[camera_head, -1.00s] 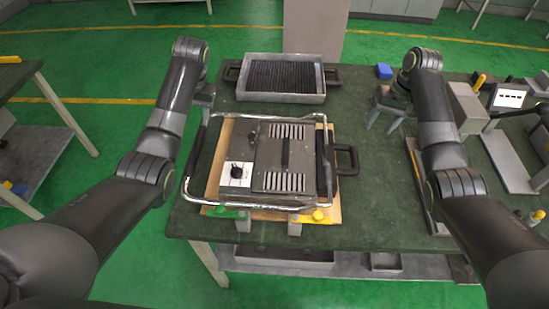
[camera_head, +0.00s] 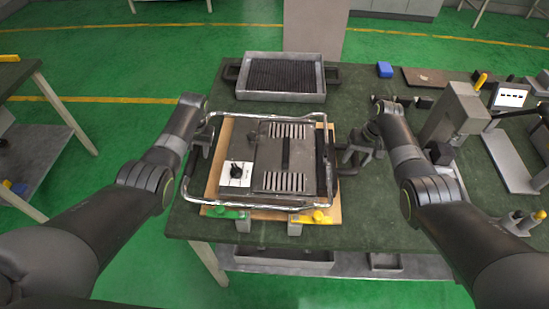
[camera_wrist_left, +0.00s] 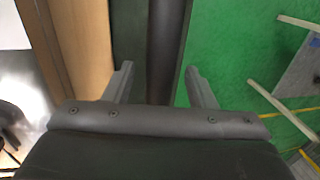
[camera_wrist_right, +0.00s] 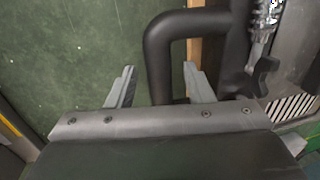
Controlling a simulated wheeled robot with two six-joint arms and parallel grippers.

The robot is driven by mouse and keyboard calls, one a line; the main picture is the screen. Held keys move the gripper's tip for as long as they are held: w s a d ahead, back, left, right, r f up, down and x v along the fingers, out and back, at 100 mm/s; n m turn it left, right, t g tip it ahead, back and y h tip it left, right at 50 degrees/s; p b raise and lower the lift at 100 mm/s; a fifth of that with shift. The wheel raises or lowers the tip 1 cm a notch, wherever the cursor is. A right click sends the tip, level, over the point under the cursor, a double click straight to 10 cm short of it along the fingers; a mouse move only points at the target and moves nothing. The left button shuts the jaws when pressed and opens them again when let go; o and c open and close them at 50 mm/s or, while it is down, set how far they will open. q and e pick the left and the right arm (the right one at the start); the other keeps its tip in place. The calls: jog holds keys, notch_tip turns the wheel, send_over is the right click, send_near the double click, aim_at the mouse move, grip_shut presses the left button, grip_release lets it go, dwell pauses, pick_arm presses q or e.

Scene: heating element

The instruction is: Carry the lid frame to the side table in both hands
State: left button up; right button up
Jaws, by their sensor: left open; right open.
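The lid frame (camera_head: 188,192), a chrome tube frame with black grips, lies around the grey box-shaped heater (camera_head: 255,160) on the workbench. My left gripper (camera_head: 203,143) is at its left side; in the left wrist view a dark bar (camera_wrist_left: 168,45) runs between the open fingers (camera_wrist_left: 160,85). My right gripper (camera_head: 348,158) is at the right side, covering much of the black handle there. In the right wrist view that black handle (camera_wrist_right: 160,60) comes down between the open fingers (camera_wrist_right: 160,85). Neither gripper is closed on anything.
A side table (camera_head: 18,74) with a green top stands at the far left, across open green floor. A tray with a dark ribbed insert (camera_head: 285,75) sits behind the heater.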

pick_arm(q)
jog(key=shift+a+f, duration=0.15)
jog(key=shift+f, duration=0.5)
pick_arm(e)
jog(key=shift+a+f, duration=0.1)
jog(key=shift+f, duration=0.55)
pick_arm(q)
jog(key=shift+c, duration=0.3)
pick_arm(e)
jog(key=shift+c, duration=0.4)
pick_arm(q)
grip_shut()
pick_arm(e)
grip_shut()
